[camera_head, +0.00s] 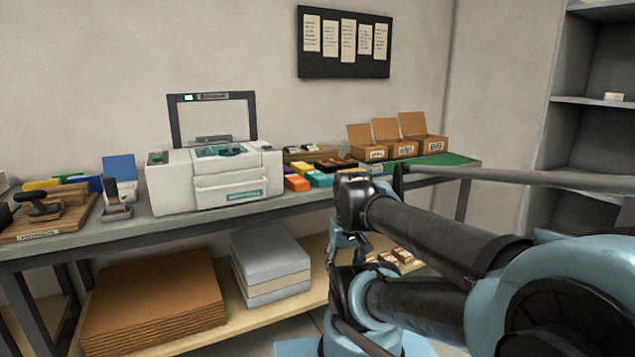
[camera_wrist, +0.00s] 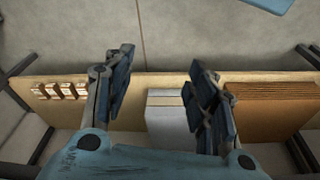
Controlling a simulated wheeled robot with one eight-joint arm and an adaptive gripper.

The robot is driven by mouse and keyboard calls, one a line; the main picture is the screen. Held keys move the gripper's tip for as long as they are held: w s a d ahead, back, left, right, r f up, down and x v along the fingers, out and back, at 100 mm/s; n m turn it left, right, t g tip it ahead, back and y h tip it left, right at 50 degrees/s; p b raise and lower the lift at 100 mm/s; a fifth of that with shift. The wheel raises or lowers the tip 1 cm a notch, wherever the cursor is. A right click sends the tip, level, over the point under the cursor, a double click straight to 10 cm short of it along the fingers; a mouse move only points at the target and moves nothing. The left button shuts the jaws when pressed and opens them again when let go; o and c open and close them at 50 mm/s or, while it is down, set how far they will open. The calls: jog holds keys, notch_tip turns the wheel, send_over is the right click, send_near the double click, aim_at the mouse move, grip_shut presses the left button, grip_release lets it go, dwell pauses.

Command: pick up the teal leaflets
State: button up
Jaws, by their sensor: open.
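A small teal stack (camera_head: 319,179), which looks like the teal leaflets, lies on the bench top right of the white printer (camera_head: 215,178). It sits beside orange and yellow pieces and does not show in the wrist view. Another teal part (camera_head: 219,149) shows inside the printer's open top; I cannot tell what it is. My gripper (camera_head: 345,243) hangs in front of the bench, lower than its top and apart from the teal stack. In the wrist view my gripper (camera_wrist: 165,88) has its two blue fingers wide apart, with nothing held between them.
The lower shelf (camera_wrist: 150,82) carries a grey-white paper stack (camera_wrist: 170,125), a brown cardboard stack (camera_wrist: 270,110) and several small wooden pieces (camera_wrist: 60,90). On the bench, open cardboard boxes (camera_head: 405,147) stand by a green mat (camera_head: 445,159). A stamp board (camera_head: 45,215) is at left.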

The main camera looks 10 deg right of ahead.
jog(key=shift+o, duration=1)
jog(key=w+r, duration=0.7)
jog(key=r, duration=0.1)
jog(key=shift+r+n, duration=0.3)
jog(key=shift+n, duration=0.1)
notch_tip(320, 180, up, 19)
jog(key=n+t+y, duration=0.1)
jog(key=n, duration=0.2)
send_over(319, 175)
jog(key=s+d, duration=0.2)
jog(key=s, duration=0.3)
jog(key=x, duration=1.6)
jog(key=shift+w+a+f, duration=0.15)
jog(key=shift+a+f, duration=0.05)
jog(key=shift+a, duration=0.15)
jog(key=c, duration=1.2)
